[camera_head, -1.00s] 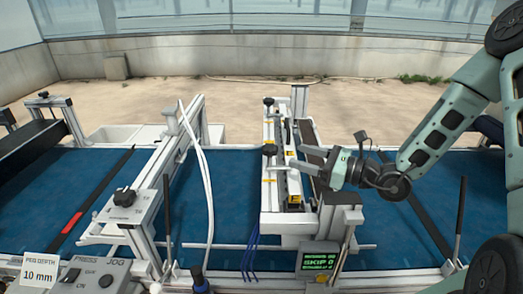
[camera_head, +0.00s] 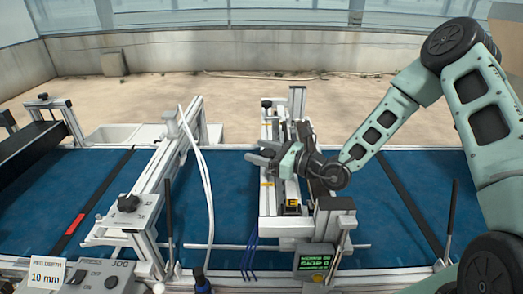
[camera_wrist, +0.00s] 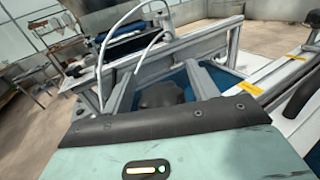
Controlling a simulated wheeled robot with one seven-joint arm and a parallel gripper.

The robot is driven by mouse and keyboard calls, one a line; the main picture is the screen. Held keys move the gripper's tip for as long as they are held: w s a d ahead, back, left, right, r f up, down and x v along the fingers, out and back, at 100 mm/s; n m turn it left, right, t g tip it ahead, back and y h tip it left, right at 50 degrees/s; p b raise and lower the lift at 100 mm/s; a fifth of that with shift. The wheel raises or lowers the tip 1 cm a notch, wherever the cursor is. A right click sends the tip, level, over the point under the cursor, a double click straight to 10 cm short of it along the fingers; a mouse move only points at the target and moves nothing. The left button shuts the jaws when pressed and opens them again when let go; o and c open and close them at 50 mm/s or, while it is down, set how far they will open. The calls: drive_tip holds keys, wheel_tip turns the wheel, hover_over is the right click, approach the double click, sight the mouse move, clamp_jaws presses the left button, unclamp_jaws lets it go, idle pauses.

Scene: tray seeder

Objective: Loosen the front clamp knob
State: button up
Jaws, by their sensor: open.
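The front clamp knob (camera_wrist: 160,92) is a dark, rounded knob on the pale rail of the seeder head (camera_head: 268,200). In the wrist view it shows just past the edge of my gripper's palm, between the two grey fingers, its lower part hidden. In the head view my gripper (camera_head: 262,156) covers it almost wholly. My gripper is open, reaching left across the rail, with its fingers around the knob's place. I cannot tell whether either finger touches it. A second black knob (camera_head: 267,104) stands farther back on the same rail.
A left gantry (camera_head: 150,195) with a black star knob (camera_head: 128,203) and white hoses (camera_head: 205,180) stands beyond the fingertips. A green display box (camera_head: 315,262) and upright posts are at the front. Blue belt (camera_head: 230,170) lies between the gantries.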

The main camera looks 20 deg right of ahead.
drive_tip(key=c, duration=1)
